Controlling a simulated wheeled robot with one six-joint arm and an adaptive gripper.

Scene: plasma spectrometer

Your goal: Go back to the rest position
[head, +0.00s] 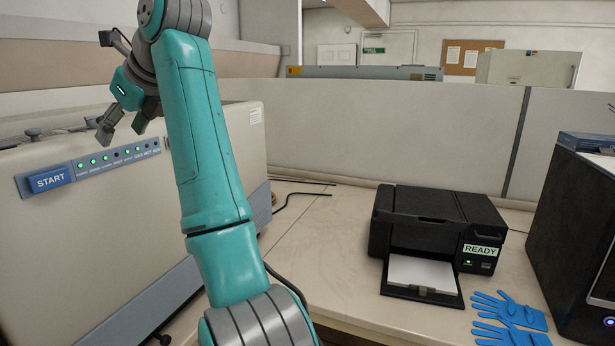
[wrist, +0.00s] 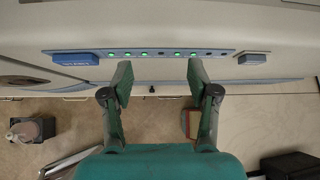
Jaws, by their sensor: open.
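My gripper (head: 128,125) is in the upper left of the head view, in front of the spectrometer's pale front and above its button panel. In the wrist view my gripper (wrist: 160,80) has its two fingers spread well apart with nothing between them. The blue START button (head: 49,180) sits at the left end of the panel (head: 118,158), with several green lights lit beside it. In the wrist view the START button (wrist: 75,58) is left of the fingers, and a grey button (wrist: 253,58) is right of them. My teal arm hides part of the spectrometer.
A black printer (head: 435,225) labelled READY stands on the bench (head: 330,245) with paper in its tray. Blue gloves (head: 508,312) lie to its right, beside a dark computer tower (head: 575,230). A grey partition (head: 400,135) runs behind. Bench space left of the printer is mostly clear.

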